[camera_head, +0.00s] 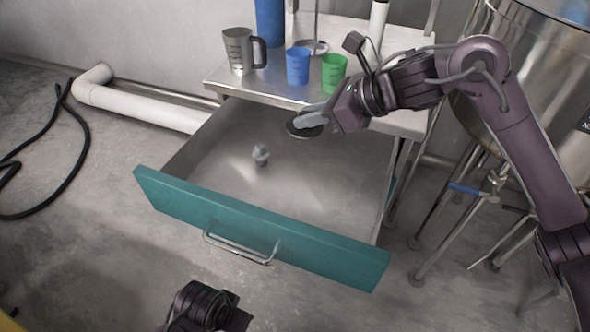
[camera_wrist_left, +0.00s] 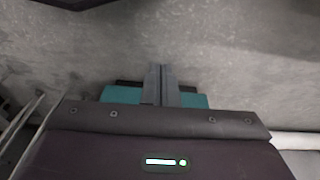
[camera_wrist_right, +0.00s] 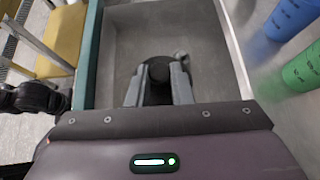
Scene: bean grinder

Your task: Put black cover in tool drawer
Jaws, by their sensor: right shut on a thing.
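The black cover (camera_head: 303,130) is a dark round disc. My right gripper (camera_head: 311,120) is shut on it and holds it over the back right of the open drawer. In the right wrist view the cover's dark knob (camera_wrist_right: 159,69) sits between the two fingers. The tool drawer (camera_head: 190,203) has a teal front with a metal handle (camera_head: 240,246) and stands pulled out. My left gripper (camera_wrist_left: 162,84) shows in the left wrist view with its fingers together and nothing seen between them. In the head view only part of the left arm shows at the bottom, and its fingers cannot be made out.
A small grey object (camera_head: 260,154) lies in the drawer, otherwise largely clear. The tabletop (camera_head: 262,88) above the drawer holds a metal jug (camera_head: 240,52), a blue cup (camera_head: 298,66) and a green cup (camera_head: 333,72). A large metal vessel (camera_head: 545,95) stands at the right.

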